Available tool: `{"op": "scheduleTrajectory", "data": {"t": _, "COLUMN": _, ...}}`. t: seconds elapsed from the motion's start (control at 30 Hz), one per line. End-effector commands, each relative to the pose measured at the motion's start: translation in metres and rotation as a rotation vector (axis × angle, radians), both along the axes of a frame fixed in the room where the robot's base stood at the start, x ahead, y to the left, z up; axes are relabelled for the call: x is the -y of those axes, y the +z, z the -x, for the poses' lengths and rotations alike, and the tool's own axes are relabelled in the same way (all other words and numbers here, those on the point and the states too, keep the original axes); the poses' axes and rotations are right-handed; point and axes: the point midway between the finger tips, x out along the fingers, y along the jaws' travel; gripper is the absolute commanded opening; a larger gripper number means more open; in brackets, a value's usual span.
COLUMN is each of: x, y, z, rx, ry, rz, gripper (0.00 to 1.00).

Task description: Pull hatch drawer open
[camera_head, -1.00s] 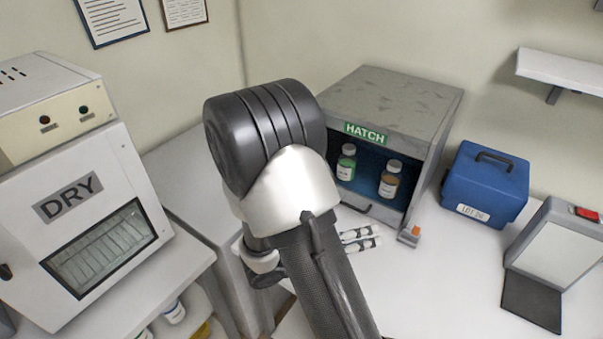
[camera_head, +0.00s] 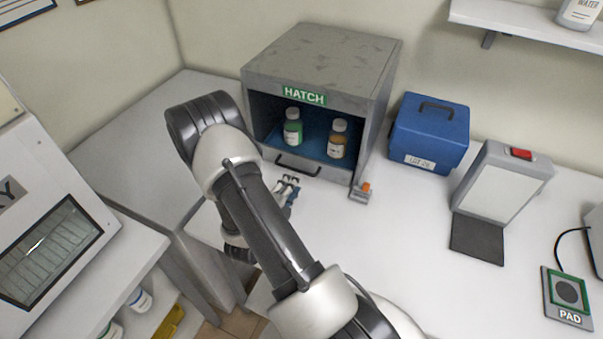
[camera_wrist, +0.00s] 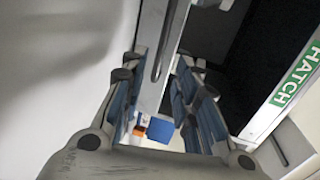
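The grey hatch cabinet (camera_head: 385,75) stands at the back of the white bench. Its drawer front (camera_head: 325,174), with a dark bar handle (camera_head: 297,167), lies below the open compartment and looks flush with the cabinet. My gripper (camera_head: 289,182) is just in front of the handle, near its left part. In the wrist view my gripper (camera_wrist: 160,72) is open, its blue-padded fingers apart. The handle (camera_wrist: 168,42) shows between and ahead of the fingertips; I cannot tell whether they touch it.
Green (camera_head: 292,128) and orange-brown (camera_head: 337,140) bottles stand in the hatch compartment. A small device with an orange part (camera_head: 363,190) sits by its right front corner. A blue box (camera_head: 430,135) and grey stand (camera_head: 500,185) are further right.

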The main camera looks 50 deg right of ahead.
Motion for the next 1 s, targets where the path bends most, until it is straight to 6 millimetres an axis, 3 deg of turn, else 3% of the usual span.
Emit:
{"op": "scheduleTrajectory", "data": {"t": 0.2, "x": 0.044, "y": -0.011, "z": -0.011, "rx": 0.003, "ry": -0.006, "rz": 0.000, "gripper": 0.29}}
{"op": "scheduleTrajectory", "data": {"t": 0.4, "x": 0.069, "y": -0.016, "z": -0.019, "rx": 0.002, "ry": -0.004, "rz": -0.001, "gripper": 0.29}}
{"op": "scheduleTrajectory", "data": {"t": 0.83, "x": 0.077, "y": -0.017, "z": -0.022, "rx": 0.001, "ry": 0.000, "rz": -0.001, "gripper": 0.29}}
{"op": "scheduleTrajectory", "data": {"t": 1.0, "x": 0.076, "y": -0.017, "z": -0.022, "rx": 0.001, "ry": 0.000, "rz": -0.001, "gripper": 0.17}}
